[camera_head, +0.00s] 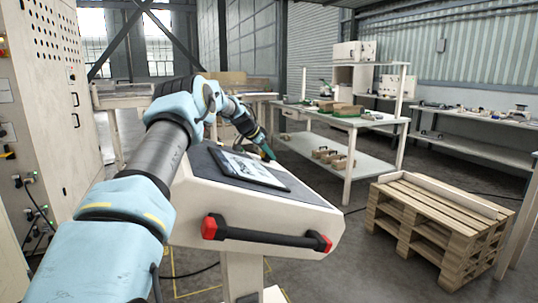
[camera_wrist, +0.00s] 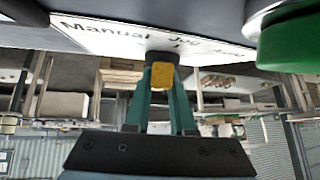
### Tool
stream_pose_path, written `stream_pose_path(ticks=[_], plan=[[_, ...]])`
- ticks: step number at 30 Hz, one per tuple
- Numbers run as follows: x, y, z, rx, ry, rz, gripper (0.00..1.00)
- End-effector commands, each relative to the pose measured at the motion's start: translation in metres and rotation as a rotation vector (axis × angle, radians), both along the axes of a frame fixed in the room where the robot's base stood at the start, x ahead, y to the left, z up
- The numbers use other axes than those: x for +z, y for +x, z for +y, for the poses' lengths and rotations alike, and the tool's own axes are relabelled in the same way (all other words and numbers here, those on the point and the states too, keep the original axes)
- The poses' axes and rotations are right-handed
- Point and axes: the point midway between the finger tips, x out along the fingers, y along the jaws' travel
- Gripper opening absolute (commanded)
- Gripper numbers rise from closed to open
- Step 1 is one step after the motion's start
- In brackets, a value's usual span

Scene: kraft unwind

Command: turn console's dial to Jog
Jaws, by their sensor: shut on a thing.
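The console (camera_head: 262,212) stands in front of me, with a sloped dark top and a red-ended black handle bar. My gripper (camera_head: 268,152) reaches over its far edge in the head view, where the dial is hidden. In the wrist view my gripper (camera_wrist: 162,84) has its two teal fingers shut on the dial (camera_wrist: 162,57), a small dark knob with a yellow face or mark. A white label plate (camera_wrist: 110,33) beside the dial reads Manual, Jog and, less clearly, Auto. I cannot tell which word the dial points at.
A large green button (camera_wrist: 290,42) is close to the right of the dial. A dark tablet-like panel (camera_head: 247,168) lies on the console top. A pallet stack (camera_head: 437,225) stands at right, a workbench (camera_head: 340,121) behind, and a tall cabinet (camera_head: 45,110) at left.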

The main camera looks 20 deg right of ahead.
Motion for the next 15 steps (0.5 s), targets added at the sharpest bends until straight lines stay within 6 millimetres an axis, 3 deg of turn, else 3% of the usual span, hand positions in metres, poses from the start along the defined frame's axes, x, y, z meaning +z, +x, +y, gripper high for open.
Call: stream_pose_path(ticks=[15], plan=[[0.0022, -0.0008, -0.0005, -0.177, -0.009, 0.079, 0.00]])
